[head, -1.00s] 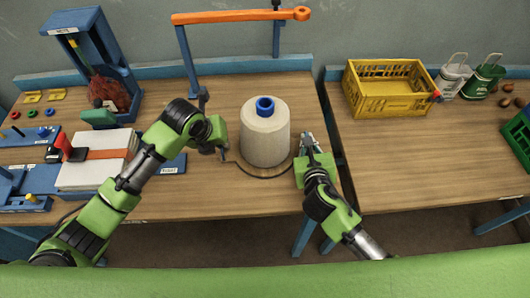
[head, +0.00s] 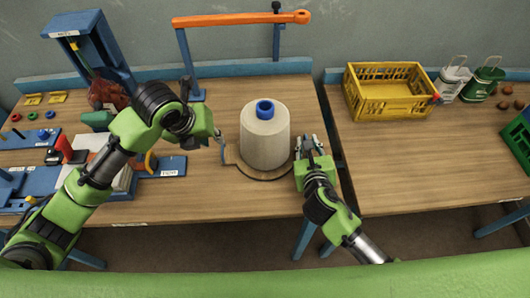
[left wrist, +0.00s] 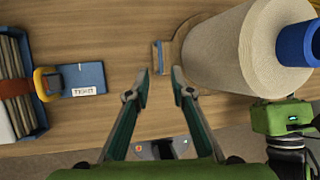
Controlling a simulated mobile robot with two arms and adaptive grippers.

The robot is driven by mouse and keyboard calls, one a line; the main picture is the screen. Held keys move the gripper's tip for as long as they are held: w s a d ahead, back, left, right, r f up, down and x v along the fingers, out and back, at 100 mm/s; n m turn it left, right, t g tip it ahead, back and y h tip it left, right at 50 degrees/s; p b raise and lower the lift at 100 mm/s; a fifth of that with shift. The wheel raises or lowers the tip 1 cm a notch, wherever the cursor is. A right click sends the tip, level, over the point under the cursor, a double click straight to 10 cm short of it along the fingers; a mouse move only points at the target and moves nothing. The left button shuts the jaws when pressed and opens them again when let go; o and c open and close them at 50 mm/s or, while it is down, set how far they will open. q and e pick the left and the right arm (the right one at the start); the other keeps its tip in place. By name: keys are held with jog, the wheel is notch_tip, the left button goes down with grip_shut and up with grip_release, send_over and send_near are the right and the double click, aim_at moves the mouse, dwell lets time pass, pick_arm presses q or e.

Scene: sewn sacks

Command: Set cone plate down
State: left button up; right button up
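The cone plate (head: 240,168) is a flat round wooden plate with a dark rim. It appears to lie on the table in the head view, with a large beige thread cone (head: 265,142) with a blue top upright on it. In the left wrist view its blue-edged tab (left wrist: 160,56) shows just beyond my fingertips. My left gripper (left wrist: 160,76) is open and empty, its fingers apart and clear of the tab; it also shows left of the cone in the head view (head: 219,140). My right gripper (head: 308,146) is at the plate's right side, its fingers looking apart. Its contact with the plate is hidden.
A blue block marked TICKET (left wrist: 82,78) and a rack of boards (left wrist: 20,85) lie left of the plate. An orange bar on blue posts (head: 240,18) stands behind. A yellow crate (head: 388,95) is on the right table. Wood in front of the plate is clear.

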jog(key=shift+s, duration=0.1)
pick_arm(q)
jog(key=v, duration=0.2)
jog(key=shift+s+r, duration=0.1)
jog(key=shift+r, duration=0.15)
pick_arm(e)
jog(key=v, duration=1.2)
